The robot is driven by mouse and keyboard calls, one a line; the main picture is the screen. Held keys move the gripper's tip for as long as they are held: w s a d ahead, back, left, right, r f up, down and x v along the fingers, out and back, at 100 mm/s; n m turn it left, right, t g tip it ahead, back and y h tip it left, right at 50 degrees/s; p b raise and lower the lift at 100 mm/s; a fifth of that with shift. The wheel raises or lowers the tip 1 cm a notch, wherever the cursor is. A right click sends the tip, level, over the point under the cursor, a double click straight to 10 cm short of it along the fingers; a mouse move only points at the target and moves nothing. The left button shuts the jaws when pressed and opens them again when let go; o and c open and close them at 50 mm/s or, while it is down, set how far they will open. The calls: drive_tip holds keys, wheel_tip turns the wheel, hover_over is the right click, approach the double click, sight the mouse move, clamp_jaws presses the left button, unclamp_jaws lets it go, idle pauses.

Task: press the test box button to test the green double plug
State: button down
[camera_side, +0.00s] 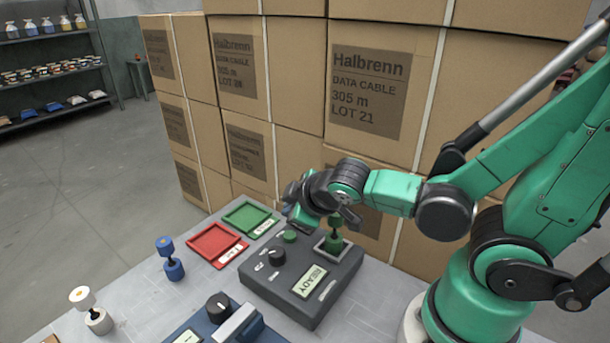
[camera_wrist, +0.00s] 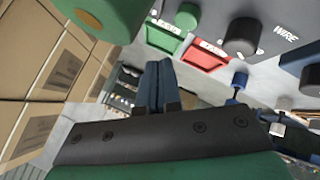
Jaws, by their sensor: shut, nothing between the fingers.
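The dark grey test box (camera_side: 302,282) sits on the table, its display reading READY. Its round green button (camera_side: 290,236) is on the top near the far edge, and it also shows in the wrist view (camera_wrist: 187,17). The green double plug (camera_side: 335,240) stands upright in the box's square socket, partly behind my gripper. Its green body and copper-coloured end show at the top left of the wrist view (camera_wrist: 90,16). My gripper (camera_wrist: 159,72) is shut and empty. In the side view it hangs just above the green button, and I see no clear contact.
A black knob (camera_side: 276,257) stands on the box beside the button. Green (camera_side: 248,217) and red (camera_side: 214,243) trays lie behind it. A blue double plug (camera_side: 173,268) and a white one (camera_side: 98,320) stand to the left. Stacked cartons (camera_side: 375,90) rise close behind.

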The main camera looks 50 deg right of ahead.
drive_tip(key=shift+f, duration=1.15)
idle(1.8)
drive_tip(key=shift+r, duration=2.45)
drive_tip(key=m+y, duration=0.1)
drive_tip(key=s+a+r+m+g+y, duration=0.1)
drive_tip(key=m, duration=0.1)
drive_tip(key=s+r+m, duration=0.1)
drive_tip(key=m, duration=0.1)
drive_tip(key=shift+s+a+r+g+y, duration=0.1)
drive_tip(key=shift+s+a+g+y, duration=0.1)
drive_tip(key=shift+g+y, duration=0.2)
